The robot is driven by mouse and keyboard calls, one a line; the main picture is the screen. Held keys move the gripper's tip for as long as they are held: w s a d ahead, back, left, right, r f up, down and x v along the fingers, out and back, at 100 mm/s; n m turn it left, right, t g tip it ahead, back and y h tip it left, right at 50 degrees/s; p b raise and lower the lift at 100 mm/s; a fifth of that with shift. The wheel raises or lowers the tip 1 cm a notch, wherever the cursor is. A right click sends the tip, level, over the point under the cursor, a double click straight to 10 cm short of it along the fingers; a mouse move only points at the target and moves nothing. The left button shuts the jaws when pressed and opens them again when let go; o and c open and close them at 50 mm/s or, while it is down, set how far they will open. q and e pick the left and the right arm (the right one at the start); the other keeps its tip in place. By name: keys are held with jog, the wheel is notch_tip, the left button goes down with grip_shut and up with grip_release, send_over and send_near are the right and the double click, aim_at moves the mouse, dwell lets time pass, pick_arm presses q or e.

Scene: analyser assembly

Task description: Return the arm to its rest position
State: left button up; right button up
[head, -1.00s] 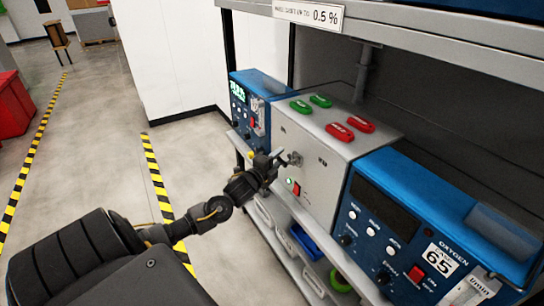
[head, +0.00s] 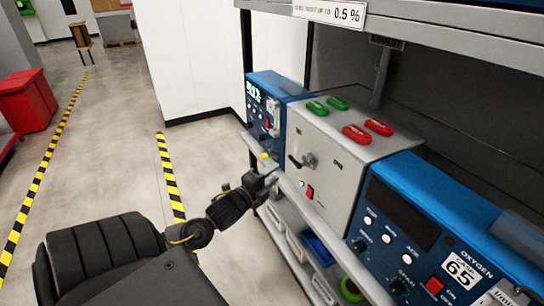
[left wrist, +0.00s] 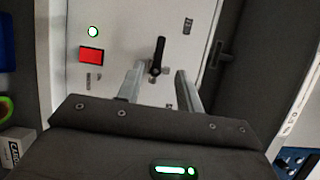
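My left arm reaches in from the lower left of the head view. Its gripper (head: 262,180) is in front of the lower left part of the grey box, apart from its front face. In the left wrist view the two fingers (left wrist: 160,88) stand apart with nothing between them; a black lever handle (left wrist: 157,56) on the box front lies just beyond their tips. The same lever (head: 302,161) shows in the head view, up and right of the gripper. My right gripper is in neither view.
The grey box (head: 330,140) stands on a shelf between two blue analysers, one at left (head: 264,115) and one at right (head: 420,215). Red and green tags lie on its top. A lower shelf holds bins. Open floor (head: 110,150) lies to the left, with a red bin (head: 27,95) further back.

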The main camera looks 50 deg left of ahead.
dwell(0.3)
pick_arm(q)
jog(key=s+a+f+n+g+y, duration=0.1)
jog(key=a+f+n+g, duration=0.15)
jog(key=f, duration=0.75)
jog(key=s+a+f+n+g+y, duration=0.15)
jog(key=a+f+n, duration=0.25)
jog(key=f, duration=0.7)
jog(key=s+f+n+g, duration=0.2)
jog(key=s+f, duration=0.3)
jog(key=f, duration=0.4)
jog(key=s+f+n+g, duration=0.25)
jog(key=s+f, duration=0.25)
jog(key=f, duration=0.3)
jog(key=s+d+f+n+g+h, duration=0.1)
jog(key=s+d+f+g, duration=0.3)
jog(key=s+f, duration=0.5)
jog(key=s+d+f+n+g+h, duration=0.1)
jog(key=s+d+f+n+g, duration=0.1)
jog(key=s+d+f, duration=0.55)
jog(key=s+d+f+g+h, duration=0.1)
jog(key=s+d+f, duration=0.2)
jog(key=s+d, duration=0.4)
jog(key=s+d+f+g+h, duration=0.1)
jog(key=s+d+f, duration=0.2)
jog(key=s+d, duration=0.3)
jog(key=shift+s+d+n, duration=0.3)
jog(key=shift+s+d, duration=0.1)
jog(key=shift+d, duration=0.05)
